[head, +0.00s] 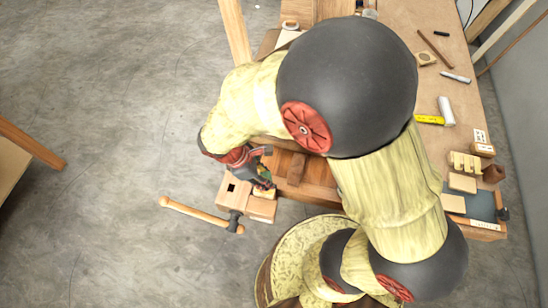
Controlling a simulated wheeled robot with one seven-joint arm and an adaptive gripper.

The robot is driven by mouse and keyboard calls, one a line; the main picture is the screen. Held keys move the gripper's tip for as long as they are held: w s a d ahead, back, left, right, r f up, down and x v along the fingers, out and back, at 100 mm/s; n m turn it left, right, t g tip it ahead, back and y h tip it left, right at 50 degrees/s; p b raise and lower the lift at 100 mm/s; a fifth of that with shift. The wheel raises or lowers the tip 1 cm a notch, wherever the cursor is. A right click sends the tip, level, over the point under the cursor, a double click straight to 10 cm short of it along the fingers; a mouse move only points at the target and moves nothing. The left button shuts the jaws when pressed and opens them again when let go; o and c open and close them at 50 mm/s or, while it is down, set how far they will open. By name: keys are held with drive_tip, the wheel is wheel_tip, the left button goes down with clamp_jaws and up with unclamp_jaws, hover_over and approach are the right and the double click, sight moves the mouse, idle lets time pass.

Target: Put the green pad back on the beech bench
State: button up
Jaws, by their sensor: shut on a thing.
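My gripper (262,178) is at the front left end of the beech bench (318,172), beyond my forearm. It is small in the head view and partly covered by its own wrist. It is shut on a small green thing that looks like the green pad (264,186), of which only a sliver shows. The gripper is over or beside the pale end blocks (233,190) of the bench, one with a dark square hole. I cannot tell whether the pad touches the wood. My arm hides much of the bench.
On the right board (440,85) are a white roll (446,110), a yellow strip (429,119), a marker (455,77) and small wooden blocks (464,163). Grey floor is clear at left.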

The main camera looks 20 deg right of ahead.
drive_tip(key=w+d, duration=0.2)
drive_tip(key=w, duration=0.1)
drive_tip(key=w+d+f, duration=0.1)
drive_tip(key=w+d, duration=0.1)
drive_tip(key=w+d+b, duration=0.1)
drive_tip(key=w+d, duration=0.1)
drive_tip(key=w, duration=0.1)
drive_tip(key=shift+w+d+f, duration=0.2)
drive_tip(key=shift+w+f, duration=0.15)
drive_tip(key=shift+w+d+f+b, duration=0.1)
drive_tip(key=shift+f+b, duration=0.25)
drive_tip(key=shift+f, duration=1.05)
drive_tip(key=shift+w+f+b, duration=0.1)
drive_tip(key=shift+f+b, duration=0.25)
drive_tip(key=shift+f, duration=1)
drive_tip(key=shift+r, duration=0.1)
drive_tip(key=o, duration=1.1)
